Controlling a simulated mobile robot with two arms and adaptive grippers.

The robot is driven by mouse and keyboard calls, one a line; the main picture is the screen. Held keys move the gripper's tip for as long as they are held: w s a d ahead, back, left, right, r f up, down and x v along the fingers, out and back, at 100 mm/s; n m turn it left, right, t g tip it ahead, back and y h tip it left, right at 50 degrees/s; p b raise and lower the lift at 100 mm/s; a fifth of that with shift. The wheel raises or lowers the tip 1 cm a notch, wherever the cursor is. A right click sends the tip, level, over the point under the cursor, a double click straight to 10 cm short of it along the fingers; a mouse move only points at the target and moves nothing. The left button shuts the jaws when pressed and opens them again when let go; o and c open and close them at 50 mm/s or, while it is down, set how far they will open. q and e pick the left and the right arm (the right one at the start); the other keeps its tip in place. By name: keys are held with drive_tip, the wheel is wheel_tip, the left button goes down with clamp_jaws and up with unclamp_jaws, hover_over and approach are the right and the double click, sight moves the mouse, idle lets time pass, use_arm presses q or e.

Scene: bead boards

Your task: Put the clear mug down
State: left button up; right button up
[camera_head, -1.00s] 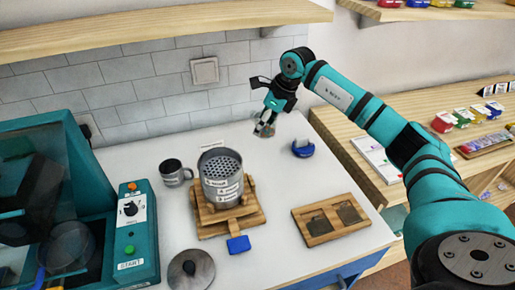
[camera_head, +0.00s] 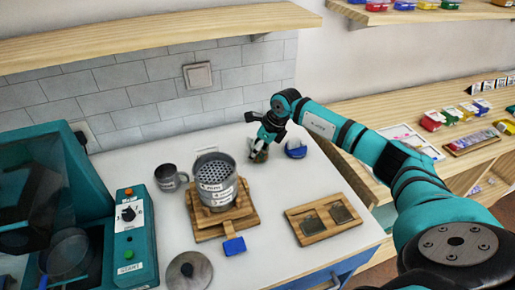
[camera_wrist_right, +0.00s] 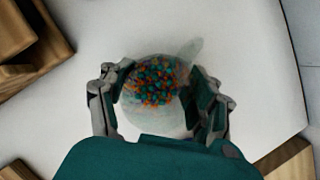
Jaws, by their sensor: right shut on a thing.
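The clear mug (camera_wrist_right: 188,62) is see-through and holds many small orange and teal beads. In the right wrist view it sits between both fingers of my right gripper (camera_wrist_right: 157,92), which is shut on it. In the head view my right gripper (camera_head: 266,137) is low over the back right of the white table, and the mug (camera_head: 260,156) shows just below it. The mug looks at or close to the table top; I cannot tell whether it touches. My left gripper is not in view.
A blue-and-white object (camera_head: 296,149) stands just right of the mug. A metal strainer pot (camera_head: 215,182) stands on a wooden stand to the left, with a grey mug (camera_head: 170,178) beyond it. A wooden board (camera_head: 324,218) lies in front. A teal machine (camera_head: 130,238) is at left.

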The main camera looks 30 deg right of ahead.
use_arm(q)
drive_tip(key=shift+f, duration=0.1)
use_arm(e)
drive_tip(key=shift+f, duration=0.1)
drive_tip(key=o, duration=0.7)
drive_tip(key=shift+f, duration=0.1)
drive_tip(key=o, duration=0.5)
drive_tip(key=shift+c, duration=0.2)
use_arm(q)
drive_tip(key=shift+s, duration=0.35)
use_arm(e)
drive_tip(key=shift+o, duration=0.5)
drive_tip(key=shift+r, duration=0.4)
use_arm(q)
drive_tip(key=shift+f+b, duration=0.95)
drive_tip(key=shift+b, duration=0.05)
use_arm(e)
drive_tip(key=v, duration=1.1)
drive_tip(key=shift+s+r, duration=0.2)
drive_tip(key=shift+r, duration=0.1)
